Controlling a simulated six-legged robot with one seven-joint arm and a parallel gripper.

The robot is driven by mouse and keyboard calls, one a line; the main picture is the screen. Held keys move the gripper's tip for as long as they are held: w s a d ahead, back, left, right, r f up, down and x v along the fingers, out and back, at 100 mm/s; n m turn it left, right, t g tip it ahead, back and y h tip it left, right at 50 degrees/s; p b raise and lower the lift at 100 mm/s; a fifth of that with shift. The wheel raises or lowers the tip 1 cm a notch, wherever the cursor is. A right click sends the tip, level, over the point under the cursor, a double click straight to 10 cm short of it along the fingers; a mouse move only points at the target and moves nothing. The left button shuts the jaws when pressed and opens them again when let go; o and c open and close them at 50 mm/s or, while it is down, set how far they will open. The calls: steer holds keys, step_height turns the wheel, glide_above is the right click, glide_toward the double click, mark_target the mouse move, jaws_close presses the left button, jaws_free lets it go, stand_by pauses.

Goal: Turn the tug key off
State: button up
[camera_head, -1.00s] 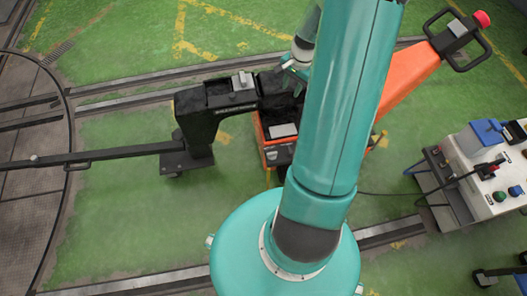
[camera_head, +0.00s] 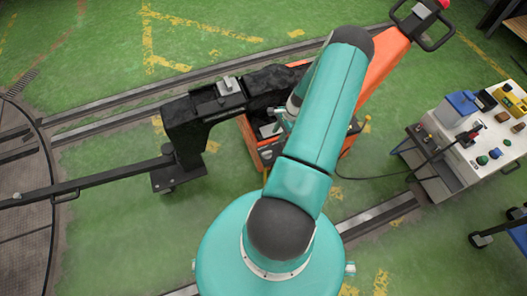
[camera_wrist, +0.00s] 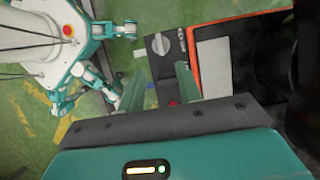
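The orange and black tug (camera_head: 376,72) stands behind my arm in the head view, with its handle at the upper right. In the wrist view its dark control panel (camera_wrist: 152,62) carries a grey rotary knob (camera_wrist: 160,43), which looks like the key switch, and a red button (camera_wrist: 172,103). My gripper (camera_wrist: 160,72) is open, its two teal fingers apart on either side of the panel. The knob lies beyond the fingertips and I see no contact. In the head view my arm hides most of the gripper and the panel.
A black arm-like fixture (camera_head: 185,135) joins the tug to a long bar (camera_head: 85,187) reaching the round turntable (camera_head: 25,235) at left. A white control cart (camera_head: 440,170) stands at right, with a cable running towards the tug. Floor rails (camera_head: 110,127) cross the green floor.

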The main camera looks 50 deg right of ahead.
mark_target(267, 152)
steer(key=x, duration=1.3)
steer(key=shift+d, duration=0.1)
jaws_close()
